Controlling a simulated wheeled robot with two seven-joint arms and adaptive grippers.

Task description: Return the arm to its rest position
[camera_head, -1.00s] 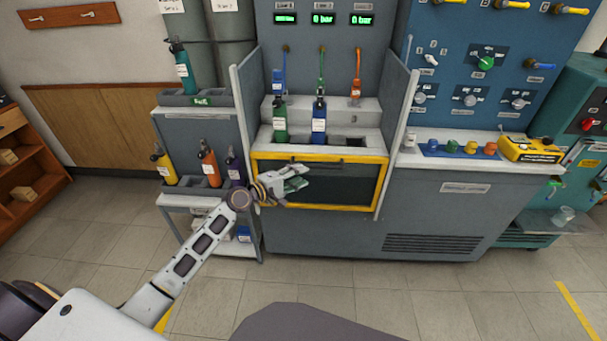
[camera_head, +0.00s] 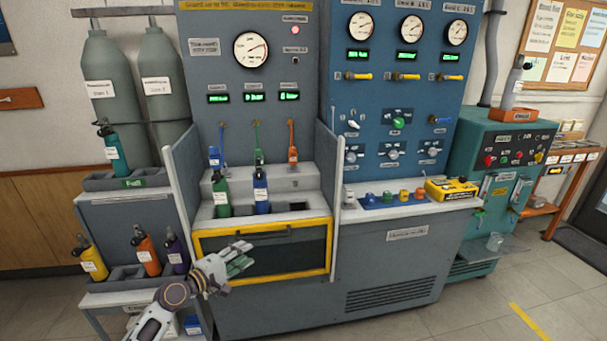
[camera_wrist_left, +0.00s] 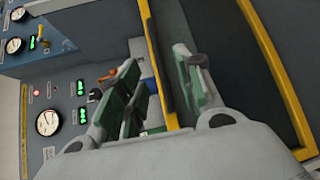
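My left arm (camera_head: 160,315) reaches in from the bottom left in the head view. My left gripper (camera_head: 240,258) is in front of the yellow-framed dark panel (camera_head: 290,258) of the grey test bench, near the panel's left side. The yellow frame edge (camera_wrist_left: 155,50) shows behind the gap. From these views I cannot tell how far the fingers are from the panel. My right gripper is not in view.
A green bottle (camera_head: 221,195) and a blue bottle (camera_head: 261,192) stand in the bench recess. At left, a rack (camera_head: 125,212) holds a teal bottle above and yellow, orange and purple bottles below. A yellow device (camera_head: 452,188) sits on the right counter. Floor (camera_head: 480,315) is clear at right.

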